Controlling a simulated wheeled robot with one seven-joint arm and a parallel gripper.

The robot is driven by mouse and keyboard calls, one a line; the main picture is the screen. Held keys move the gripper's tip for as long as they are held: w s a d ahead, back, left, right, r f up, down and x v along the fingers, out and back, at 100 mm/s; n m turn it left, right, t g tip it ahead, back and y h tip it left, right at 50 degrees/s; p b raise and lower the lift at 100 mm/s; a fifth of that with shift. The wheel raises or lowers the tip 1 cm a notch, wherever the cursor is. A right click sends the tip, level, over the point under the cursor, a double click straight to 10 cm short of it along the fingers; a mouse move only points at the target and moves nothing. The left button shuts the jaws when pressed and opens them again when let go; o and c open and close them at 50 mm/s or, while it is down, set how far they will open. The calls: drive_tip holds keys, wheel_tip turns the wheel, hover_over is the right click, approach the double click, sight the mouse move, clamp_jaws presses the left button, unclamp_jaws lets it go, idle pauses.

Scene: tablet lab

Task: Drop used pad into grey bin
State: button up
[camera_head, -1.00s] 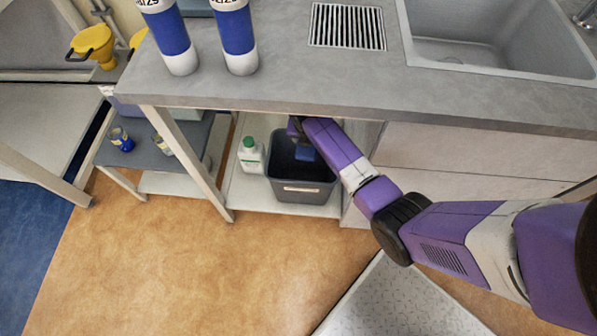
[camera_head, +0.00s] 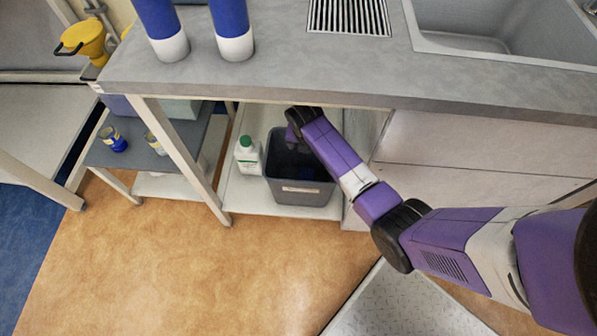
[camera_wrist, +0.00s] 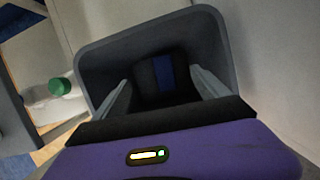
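The grey bin (camera_head: 303,196) stands on the low shelf under the counter; its rim (camera_wrist: 88,62) fills much of the wrist view. My gripper (camera_wrist: 160,88) is over the bin's mouth with its two fingers spread apart and nothing between them. The used pad, dark with a blue stripe (camera_wrist: 165,73), shows beyond the fingers, down inside the dark bin. How it lies on the bottom is hard to tell. In the head view my arm and wrist hide much of the bin's opening.
A white bottle with a green cap (camera_head: 247,155) stands just left of the bin, also in the wrist view (camera_wrist: 60,90). The counter (camera_head: 290,70) is above my arm. A table leg (camera_head: 180,160) stands left of the bottle.

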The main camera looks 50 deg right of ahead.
drive_tip(key=p+v, duration=0.2)
drive_tip(key=v, duration=0.5)
drive_tip(key=shift+r+p, duration=0.35)
drive_tip(key=shift+s+a, duration=0.1)
drive_tip(key=shift+a, duration=0.15)
